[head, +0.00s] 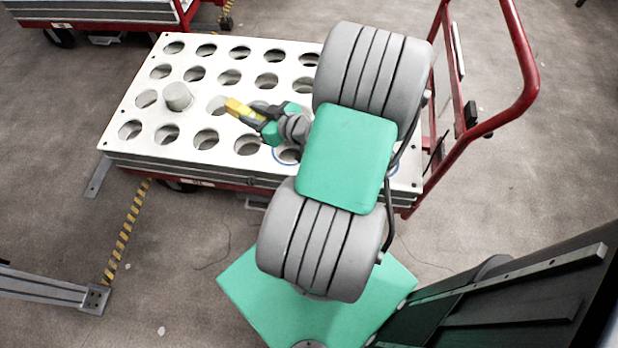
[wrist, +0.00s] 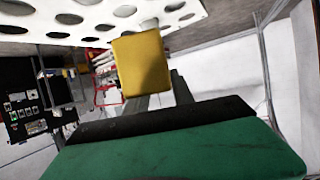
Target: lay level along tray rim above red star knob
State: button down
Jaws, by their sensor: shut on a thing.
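My gripper (head: 252,113) is shut on a yellow block-like thing, which I take to be the level (head: 236,106). It is held over the middle of the tray (head: 118,150), a white plate with rows of round holes on a red cart. In the wrist view the yellow level (wrist: 142,64) stands out beyond the dark jaw, and the holed tray (wrist: 110,32) shows along the top. I cannot tell the gap between level and tray. I cannot make out a red star knob in either view; my arm hides the tray's right part.
A grey cylinder (head: 178,96) stands in one of the tray's holes, left of the level. The cart's red handle (head: 522,95) rises at the right. Another red cart (head: 95,14) stands at the back left. Bare floor (head: 60,120) lies left of the tray.

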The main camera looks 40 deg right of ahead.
jog(key=s+d+f+n+y+b, duration=0.35)
jog(key=s+f+b, duration=0.4)
jog(key=f, duration=0.35)
jog(key=s+d+f+n+g+y+b, duration=0.1)
jog(key=s+f+b, duration=0.1)
jog(key=s+b, duration=0.35)
jog(key=s+d+f+n+g+y+b, duration=0.1)
jog(key=s+f+g+b, duration=0.1)
jog(key=s, duration=0.7)
jog(key=shift+y, duration=0.25)
jog(key=w+d+f+b, duration=0.1)
jog(key=w+f, duration=0.2)
jog(key=w, duration=0.1)
jog(key=w+d+f+b, duration=0.2)
jog(key=w+f, duration=0.1)
jog(key=w, duration=0.1)
jog(key=w+d+f+b, duration=0.2)
jog(key=w+f, duration=0.1)
jog(key=w, duration=0.1)
jog(key=shift+w+d+f, duration=0.1)
jog(key=shift+w+d, duration=0.05)
jog(key=f+b, duration=0.2)
jog(key=f, duration=0.1)
jog(key=shift+w+d, duration=0.15)
jog(key=shift+w, duration=0.05)
jog(key=shift+f, duration=0.35)
jog(key=shift+r, duration=0.15)
jog(key=c, duration=1.1)
grip_release()
